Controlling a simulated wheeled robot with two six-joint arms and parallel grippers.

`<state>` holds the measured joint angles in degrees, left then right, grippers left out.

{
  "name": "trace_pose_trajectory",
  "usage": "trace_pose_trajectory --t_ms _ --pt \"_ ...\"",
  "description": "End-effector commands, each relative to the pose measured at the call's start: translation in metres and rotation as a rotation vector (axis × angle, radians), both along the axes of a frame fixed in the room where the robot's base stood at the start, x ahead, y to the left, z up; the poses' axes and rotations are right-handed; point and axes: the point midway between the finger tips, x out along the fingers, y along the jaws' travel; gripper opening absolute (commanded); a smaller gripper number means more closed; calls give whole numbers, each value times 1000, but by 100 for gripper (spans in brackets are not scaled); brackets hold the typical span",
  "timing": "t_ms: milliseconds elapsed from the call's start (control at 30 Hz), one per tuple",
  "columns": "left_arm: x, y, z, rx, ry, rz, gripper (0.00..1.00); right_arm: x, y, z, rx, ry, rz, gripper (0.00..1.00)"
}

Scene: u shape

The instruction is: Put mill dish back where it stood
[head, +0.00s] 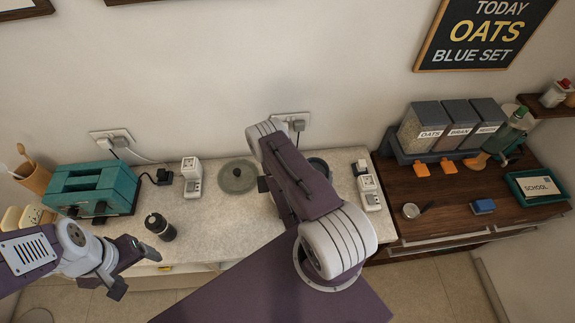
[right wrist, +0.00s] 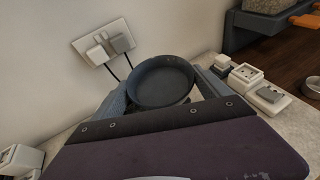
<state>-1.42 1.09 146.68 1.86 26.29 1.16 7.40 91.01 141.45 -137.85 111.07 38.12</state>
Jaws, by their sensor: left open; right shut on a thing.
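The mill dish, a round dark blue-grey dish (right wrist: 163,80), sits between the fingers of my right gripper (right wrist: 165,92) in the right wrist view. That gripper is shut on it. In the head view only part of the dish's rim (head: 319,164) shows beside my right arm, which hides the right gripper. Whether the dish touches the counter is hard to tell. A dark mill-like jar (head: 160,227) stands on the speckled counter (head: 215,222). My left gripper (head: 122,275) is open and empty at the counter's front left.
A round grey-green lid-like disc (head: 238,177) lies left of my right arm. White plug-like blocks (head: 191,177) (head: 369,190) stand on both sides. A teal toaster (head: 95,190) is at the left. Wall sockets (right wrist: 104,43) with cords are behind the dish. Grain dispensers (head: 430,130) stand right.

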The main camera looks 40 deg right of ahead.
Motion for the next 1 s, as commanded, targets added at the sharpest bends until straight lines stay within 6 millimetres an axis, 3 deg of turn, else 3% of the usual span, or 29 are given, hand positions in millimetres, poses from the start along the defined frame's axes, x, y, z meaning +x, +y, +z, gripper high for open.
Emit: trace_pose_trajectory --t_ms 33,233,367,600,700,1000 --pt "0 0 0 0 0 0 78 -26 3 0 11 98 0 42" --pt "0 0 -2 0 0 0 78 -25 4 -1 10 98 1 42" --pt "0 0 -18 0 0 0 78 -14 9 -12 6 94 8 42" --pt "0 0 -67 0 0 0 78 19 31 -39 9 88 6 42" --pt "0 0 -57 0 0 0 78 21 31 -21 -42 161 -2 42" --pt "0 0 -59 0 0 0 78 22 30 -14 -116 276 -8 42"
